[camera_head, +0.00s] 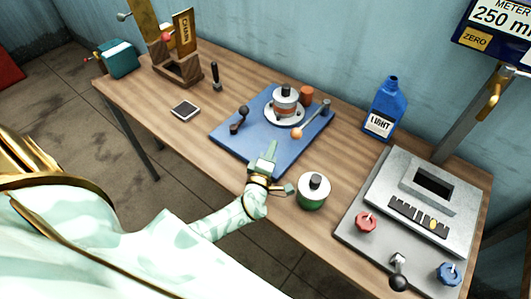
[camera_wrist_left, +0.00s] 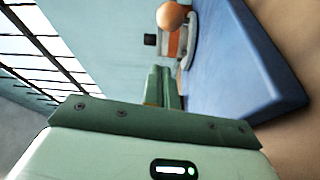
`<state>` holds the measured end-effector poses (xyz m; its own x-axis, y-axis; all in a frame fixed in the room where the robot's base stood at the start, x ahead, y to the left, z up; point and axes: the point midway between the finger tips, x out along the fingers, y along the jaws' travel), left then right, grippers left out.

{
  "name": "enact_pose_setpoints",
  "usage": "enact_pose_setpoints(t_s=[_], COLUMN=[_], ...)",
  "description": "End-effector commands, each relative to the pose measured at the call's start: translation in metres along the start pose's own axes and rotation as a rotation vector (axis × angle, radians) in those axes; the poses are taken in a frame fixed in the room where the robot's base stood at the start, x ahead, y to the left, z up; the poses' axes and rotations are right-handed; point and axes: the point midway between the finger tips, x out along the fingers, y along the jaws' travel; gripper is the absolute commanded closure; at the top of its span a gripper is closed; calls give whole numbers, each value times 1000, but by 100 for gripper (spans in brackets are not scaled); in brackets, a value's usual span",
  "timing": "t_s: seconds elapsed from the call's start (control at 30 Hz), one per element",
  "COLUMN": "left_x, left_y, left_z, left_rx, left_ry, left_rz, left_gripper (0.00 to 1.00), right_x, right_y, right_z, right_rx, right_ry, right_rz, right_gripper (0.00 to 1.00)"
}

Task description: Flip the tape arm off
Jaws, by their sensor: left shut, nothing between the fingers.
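A blue base plate (camera_head: 228,137) lies on the table and carries a round metal unit (camera_head: 286,100) on a pale flange. A lever with an orange ball knob (camera_head: 297,133) and a metal rod (camera_head: 312,118) stands at its front right. I cannot tell for sure which part is the tape arm. My left gripper (camera_head: 268,150) is shut and empty near the plate's front edge, left of and nearer than the orange knob. In the left wrist view the shut fingers (camera_wrist_left: 162,82) point toward the metal unit, with the orange ball (camera_wrist_left: 172,17) beyond them, apart. My right gripper is not in view.
A dark-knobbed crank (camera_head: 238,122) and an orange cylinder (camera_head: 306,95) are on the plate. A green-and-white can (camera_head: 314,192) stands right of my left wrist. A blue LIGHT bottle (camera_head: 385,108) and a grey metering unit (camera_head: 408,215) stand to the right. The table's left front is mostly clear.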

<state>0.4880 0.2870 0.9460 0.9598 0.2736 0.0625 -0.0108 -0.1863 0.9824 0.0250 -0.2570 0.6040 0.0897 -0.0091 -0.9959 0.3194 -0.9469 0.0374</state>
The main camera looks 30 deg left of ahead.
Motion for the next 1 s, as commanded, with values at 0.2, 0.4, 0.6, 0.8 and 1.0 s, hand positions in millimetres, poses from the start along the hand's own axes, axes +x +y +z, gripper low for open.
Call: enact_pose_setpoints(t_s=[0.2, 0.4, 0.6, 0.8, 1.0], left_x=[-55, -97, -120, -125, -124], left_y=[1, 2, 3, 4, 4], left_z=[9, 16, 20, 20, 20], left_rx=[0, 0, 2, 2, 2], left_ry=[0, 1, 2, 2, 2], left_rz=[-2, -2, 1, 2, 2], left_gripper=[100, 100, 100, 100, 100], right_x=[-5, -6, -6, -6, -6], right_y=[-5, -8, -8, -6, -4], right_z=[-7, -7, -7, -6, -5], right_rx=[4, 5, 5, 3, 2], right_ry=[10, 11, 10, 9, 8], right_rz=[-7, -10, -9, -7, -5], right_gripper=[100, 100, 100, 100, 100])
